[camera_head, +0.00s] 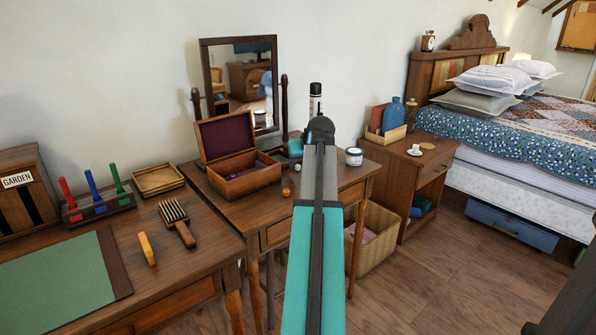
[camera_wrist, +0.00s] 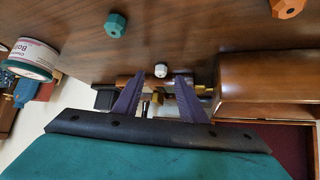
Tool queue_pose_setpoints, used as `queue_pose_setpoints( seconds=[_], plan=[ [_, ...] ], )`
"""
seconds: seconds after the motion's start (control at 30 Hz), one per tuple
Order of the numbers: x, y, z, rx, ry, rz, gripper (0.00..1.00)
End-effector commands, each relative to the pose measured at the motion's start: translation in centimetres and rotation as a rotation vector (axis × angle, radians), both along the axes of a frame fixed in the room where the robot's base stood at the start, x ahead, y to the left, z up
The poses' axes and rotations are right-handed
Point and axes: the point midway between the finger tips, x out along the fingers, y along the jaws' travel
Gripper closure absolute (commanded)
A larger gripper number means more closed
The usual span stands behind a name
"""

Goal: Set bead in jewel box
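The jewel box (camera_head: 243,183) stands open on the dressing table, its purple-lined lid raised. In the wrist view its wooden side (camera_wrist: 265,85) is at right, with dark red lining below. A teal bead (camera_wrist: 115,25), an orange bead (camera_wrist: 287,7) and a small white bead (camera_wrist: 158,70) show on the wood in the wrist view. The orange bead also shows in the head view (camera_head: 285,192). My gripper (camera_wrist: 160,79) is open, its two purple fingers apart. The white bead appears between the fingertips in the picture; its distance is unclear. In the head view my arm hides the fingers.
A mirror (camera_head: 241,85) stands behind the box. A labelled tin (camera_head: 354,157) is to the right, also in the wrist view (camera_wrist: 33,60).

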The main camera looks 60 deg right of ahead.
Motion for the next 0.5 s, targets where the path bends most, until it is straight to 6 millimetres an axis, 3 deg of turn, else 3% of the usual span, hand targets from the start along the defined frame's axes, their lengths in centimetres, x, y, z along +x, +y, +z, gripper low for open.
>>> queue_pose_setpoints(
  seconds=[0.2, 0.5],
  plan=[
    [1.3, -1.1, -1.7, -0.001, 0.000, -0.001, 0.62],
    [1.4, -1.3, -1.9, -0.001, -0.001, -0.003, 0.62]
  ],
)
